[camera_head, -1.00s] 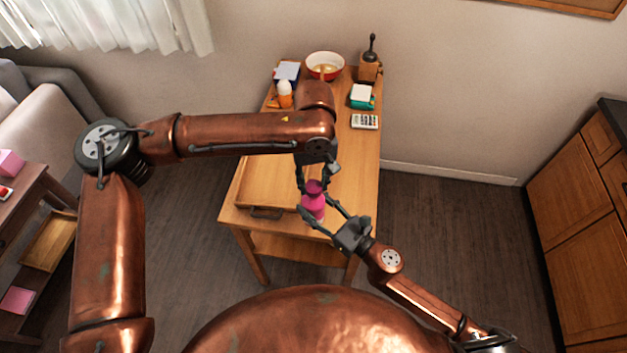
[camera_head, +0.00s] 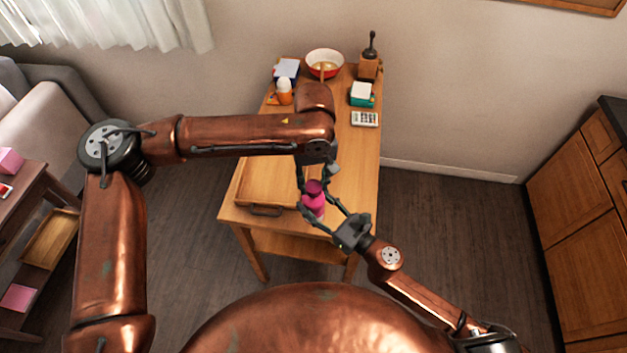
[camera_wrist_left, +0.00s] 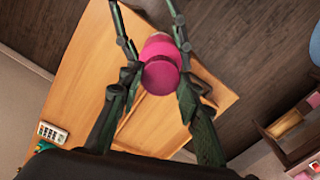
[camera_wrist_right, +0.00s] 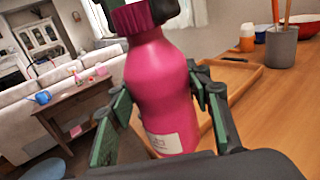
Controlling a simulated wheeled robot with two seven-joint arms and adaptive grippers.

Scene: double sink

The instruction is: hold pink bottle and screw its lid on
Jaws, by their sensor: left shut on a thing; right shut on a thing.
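The pink bottle (camera_wrist_right: 160,95), with a pale label low on its side, stands roughly upright just above the front of the wooden table. My right gripper (camera_head: 322,208) is shut around its body. The darker pink ridged lid (camera_wrist_right: 131,18) is at the top of the bottle, over the mouth, and seems to touch the neck. The lid also shows from above in the left wrist view (camera_wrist_left: 160,75), hiding the mouth. My left gripper (camera_head: 315,184) comes down from above and is shut on the lid. How far the lid is threaded cannot be told.
A wooden tray (camera_head: 266,211) lies on the table (camera_head: 358,185) left of the bottle.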

